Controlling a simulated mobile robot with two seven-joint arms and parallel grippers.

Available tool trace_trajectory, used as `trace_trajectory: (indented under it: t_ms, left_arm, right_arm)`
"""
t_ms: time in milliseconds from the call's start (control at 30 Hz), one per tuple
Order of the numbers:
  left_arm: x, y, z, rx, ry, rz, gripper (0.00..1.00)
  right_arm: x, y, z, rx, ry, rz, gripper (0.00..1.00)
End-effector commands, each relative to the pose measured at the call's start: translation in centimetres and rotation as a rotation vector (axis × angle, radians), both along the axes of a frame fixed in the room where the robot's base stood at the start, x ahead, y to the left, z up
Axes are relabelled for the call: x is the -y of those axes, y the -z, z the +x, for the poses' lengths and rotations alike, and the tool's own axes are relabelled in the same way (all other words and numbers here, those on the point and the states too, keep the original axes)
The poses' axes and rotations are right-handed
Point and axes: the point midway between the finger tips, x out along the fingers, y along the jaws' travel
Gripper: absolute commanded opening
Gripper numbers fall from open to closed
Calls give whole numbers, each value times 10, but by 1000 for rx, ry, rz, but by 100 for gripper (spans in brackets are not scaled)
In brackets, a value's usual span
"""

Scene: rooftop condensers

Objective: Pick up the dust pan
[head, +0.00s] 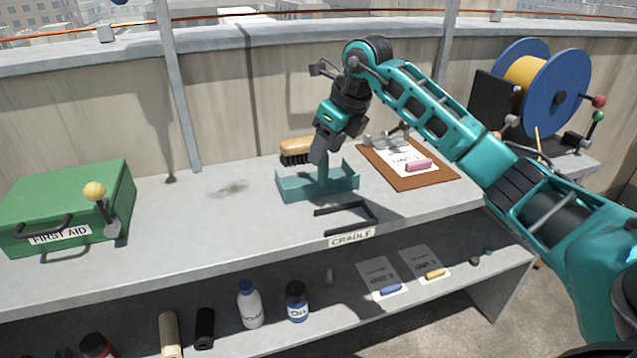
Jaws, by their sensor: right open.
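The dust pan (292,189) appears to be the teal open tray on the grey bench, with an upright part in its middle. A wooden brush (297,147) with dark bristles is just behind it, beside my gripper. My right gripper (319,152) is open and points down over the pan, its fingers at the top of the upright part. The fingers hide that part's top, and I cannot tell whether they touch it. A black bracket (372,218) lies in front of the pan, with a label reading CRADLE (351,238). My left gripper is out of view.
A green first aid box (70,205) with a yellow-knobbed lever (95,190) stands at left. A clipboard (425,180) lies right of the pan, near a blue cable reel (555,90). Bottles (250,305) stand on the lower shelf. The bench between box and pan is clear.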

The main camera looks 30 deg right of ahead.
Motion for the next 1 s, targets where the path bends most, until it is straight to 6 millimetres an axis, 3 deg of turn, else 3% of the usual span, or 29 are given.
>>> trace_trajectory:
  t_ms: [400, 733, 1000]
  left_arm:
    - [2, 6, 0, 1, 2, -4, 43]
    - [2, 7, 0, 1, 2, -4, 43]
    - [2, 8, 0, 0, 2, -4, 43]
  right_arm:
    - [0, 46, 20, -1, 0, 3, 53]
    - [-1, 52, 23, 2, -1, 1, 53]
    - [-1, 52, 23, 2, -1, 1, 28]
